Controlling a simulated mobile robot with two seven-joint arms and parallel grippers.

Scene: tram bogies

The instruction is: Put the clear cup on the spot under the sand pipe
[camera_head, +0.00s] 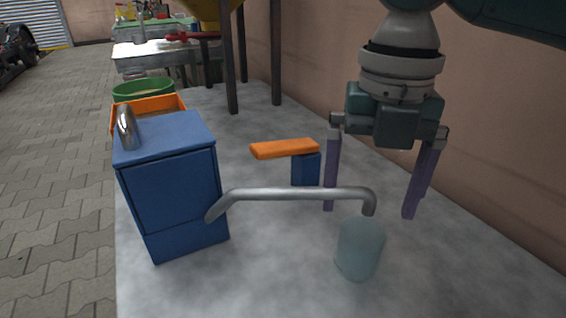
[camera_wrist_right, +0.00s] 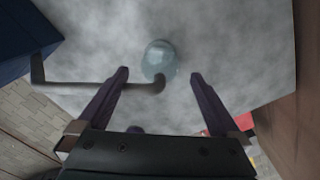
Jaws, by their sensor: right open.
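The clear cup (camera_head: 360,248) stands upright on the grey tabletop, with its rim just below the downturned end of the metal sand pipe (camera_head: 290,194). The cup also shows in the right wrist view (camera_wrist_right: 159,60), beyond and between the fingertips, close to the pipe's end. My right gripper (camera_head: 369,213) is open and empty, with its purple fingers pointing down above and behind the cup. It shows in the right wrist view (camera_wrist_right: 159,74) with nothing between its fingers. A marked spot under the pipe cannot be made out. My left gripper is not in view.
A blue cabinet (camera_head: 170,190) stands left of the pipe, with an orange box (camera_head: 150,104) and a green tub (camera_head: 143,88) behind it. An orange-topped blue block (camera_head: 305,168) stands mid-table. A wall is on the right. The table's front right is clear.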

